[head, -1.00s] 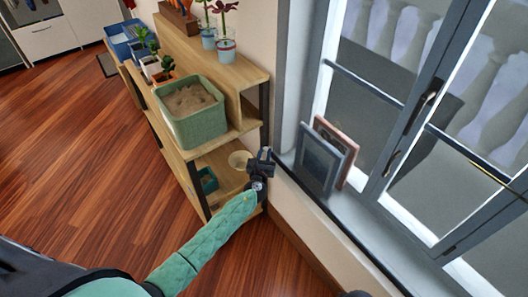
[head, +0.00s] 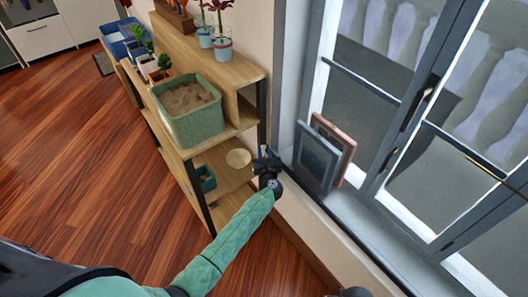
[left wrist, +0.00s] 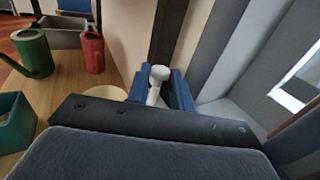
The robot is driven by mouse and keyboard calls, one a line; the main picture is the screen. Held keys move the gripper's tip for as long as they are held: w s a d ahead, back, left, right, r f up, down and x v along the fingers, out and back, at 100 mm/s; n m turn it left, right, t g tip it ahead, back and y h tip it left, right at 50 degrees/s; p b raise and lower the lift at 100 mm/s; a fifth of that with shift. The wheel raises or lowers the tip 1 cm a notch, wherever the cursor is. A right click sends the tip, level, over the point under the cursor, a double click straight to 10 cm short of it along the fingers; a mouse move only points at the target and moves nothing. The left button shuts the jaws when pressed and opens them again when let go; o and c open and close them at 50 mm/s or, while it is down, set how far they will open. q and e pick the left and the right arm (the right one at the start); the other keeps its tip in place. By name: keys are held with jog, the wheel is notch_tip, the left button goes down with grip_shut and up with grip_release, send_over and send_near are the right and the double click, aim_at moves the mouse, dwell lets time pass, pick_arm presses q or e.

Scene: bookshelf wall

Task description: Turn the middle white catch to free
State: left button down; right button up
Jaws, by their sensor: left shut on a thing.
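A white catch (left wrist: 159,74) with a rounded head and short stem shows in the left wrist view between the blue fingers of my left gripper (left wrist: 160,92). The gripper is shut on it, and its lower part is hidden. I cannot tell from this view whether it is the middle one; no other white catch shows. In the head view my left gripper (head: 266,160) is at the right end of the wooden shelf, close to the window wall, and the catch is too small or hidden there.
The wooden shelf (head: 235,72) holds a green sand tub (head: 188,122) and a pale bowl (head: 238,158). Picture frames (head: 318,158) lean on the window sill right of my gripper. In the left wrist view, a green watering can (left wrist: 32,52) and red can (left wrist: 93,52) stand left.

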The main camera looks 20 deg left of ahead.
pick_arm(q)
jog(key=c, duration=1.3)
grip_release()
jog(key=shift+o, duration=0.2)
jog(key=shift+m+h, duration=0.3)
jog(key=shift+h, duration=0.2)
